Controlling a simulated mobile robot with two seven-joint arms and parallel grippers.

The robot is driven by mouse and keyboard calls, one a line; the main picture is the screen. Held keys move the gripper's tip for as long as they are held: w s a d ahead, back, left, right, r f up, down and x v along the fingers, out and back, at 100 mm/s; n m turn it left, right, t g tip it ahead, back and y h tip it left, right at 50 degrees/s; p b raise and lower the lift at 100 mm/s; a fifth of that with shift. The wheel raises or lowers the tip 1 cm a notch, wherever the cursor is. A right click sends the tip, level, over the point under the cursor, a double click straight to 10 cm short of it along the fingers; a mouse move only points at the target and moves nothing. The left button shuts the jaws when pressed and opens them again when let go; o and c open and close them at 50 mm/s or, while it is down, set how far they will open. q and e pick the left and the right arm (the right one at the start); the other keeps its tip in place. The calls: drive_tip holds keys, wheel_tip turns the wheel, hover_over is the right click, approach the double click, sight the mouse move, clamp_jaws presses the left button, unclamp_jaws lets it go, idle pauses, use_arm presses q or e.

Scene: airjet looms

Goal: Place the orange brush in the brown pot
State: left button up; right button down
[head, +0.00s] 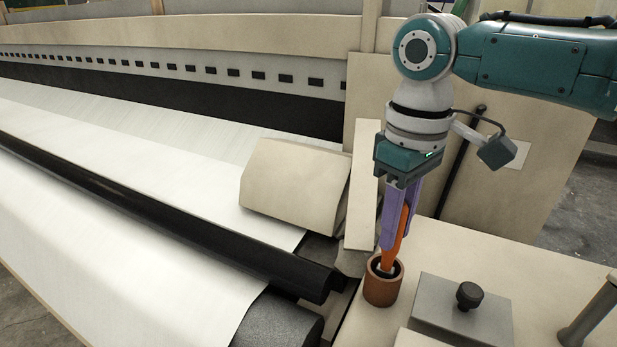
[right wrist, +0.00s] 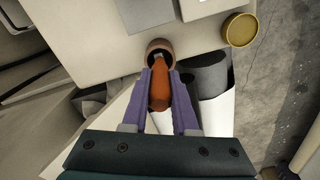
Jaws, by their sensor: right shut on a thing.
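My right gripper (head: 394,222) points down with its purple fingers shut on the orange brush (head: 389,258). The brush is upright, and its lower end is at the mouth of the brown pot (head: 382,289). The pot stands on the beige machine top near its left edge. In the right wrist view the brush (right wrist: 160,92) lies between the fingers, and its far end overlaps the pot's opening (right wrist: 160,48). I cannot tell whether the brush touches the pot's bottom. My left gripper is not in view.
A grey plate with a black knob (head: 468,296) is on the machine top right of the pot. A yellow round container (right wrist: 239,29) shows in the right wrist view. The loom's white cloth (head: 120,235) and black roller (head: 165,220) lie to the left. A beige cover (head: 295,184) stands behind.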

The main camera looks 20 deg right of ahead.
drive_tip(key=shift+f, duration=0.1)
drive_tip(key=c, duration=0.7)
unclamp_jaws()
wheel_tip(320, 180, up, 12)
drive_tip(key=shift+r+b, duration=0.15)
drive_tip(key=shift+b, duration=0.2)
